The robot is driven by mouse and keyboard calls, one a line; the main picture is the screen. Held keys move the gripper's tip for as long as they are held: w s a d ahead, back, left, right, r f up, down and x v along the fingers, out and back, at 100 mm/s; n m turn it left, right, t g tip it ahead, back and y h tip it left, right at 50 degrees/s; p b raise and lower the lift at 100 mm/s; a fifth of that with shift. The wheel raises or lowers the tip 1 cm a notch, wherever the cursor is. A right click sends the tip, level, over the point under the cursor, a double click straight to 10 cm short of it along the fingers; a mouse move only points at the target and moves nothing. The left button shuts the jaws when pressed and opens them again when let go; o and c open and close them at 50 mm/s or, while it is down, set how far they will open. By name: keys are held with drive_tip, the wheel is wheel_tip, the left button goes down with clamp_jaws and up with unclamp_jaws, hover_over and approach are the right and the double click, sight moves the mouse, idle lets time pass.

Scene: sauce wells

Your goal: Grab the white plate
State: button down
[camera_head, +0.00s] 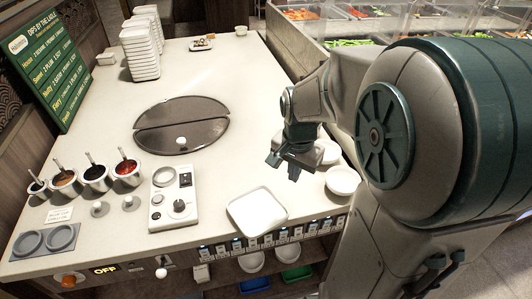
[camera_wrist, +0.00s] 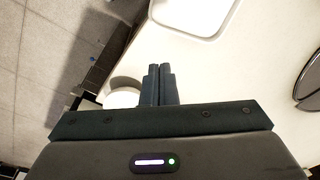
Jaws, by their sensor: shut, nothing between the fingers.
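A square white plate (camera_head: 257,212) with rounded corners and a raised rim lies near the front edge of the pale table. It appears empty. In the wrist view the plate (camera_wrist: 196,14) is cut off by the top edge, ahead of the fingertips. My gripper (camera_head: 284,168) hangs above the table, behind the plate and a little to its right in the head view. In the wrist view the fingers of my gripper (camera_wrist: 159,70) are together and empty, apart from the plate.
White round bowls (camera_head: 342,181) stand right of the plate, close to my arm. A white control box (camera_head: 173,199) stands to its left. Sauce pots (camera_head: 95,178) stand farther left. A dark round hotplate (camera_head: 181,125) is set in the middle. Stacked white dishes (camera_head: 141,50) stand at the back.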

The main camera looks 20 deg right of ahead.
sight(286, 203)
drive_tip(key=w+d+f+m, duration=0.1)
drive_tip(key=f, duration=0.3)
drive_tip(key=w+d+f+m, duration=0.1)
drive_tip(key=w+f+m, duration=0.1)
drive_tip(key=f, duration=0.3)
drive_tip(key=w+d+f+m+g+p, duration=0.1)
drive_tip(key=f+m, duration=0.1)
drive_tip(key=f, duration=0.3)
drive_tip(key=shift+w+d+f, duration=0.15)
drive_tip(key=shift+w+d, duration=0.05)
drive_tip(key=shift+w, duration=0.15)
drive_tip(key=a, duration=0.1)
drive_tip(key=s+a+p, duration=0.1)
drive_tip(key=a, duration=0.1)
drive_tip(key=shift+a, duration=0.45)
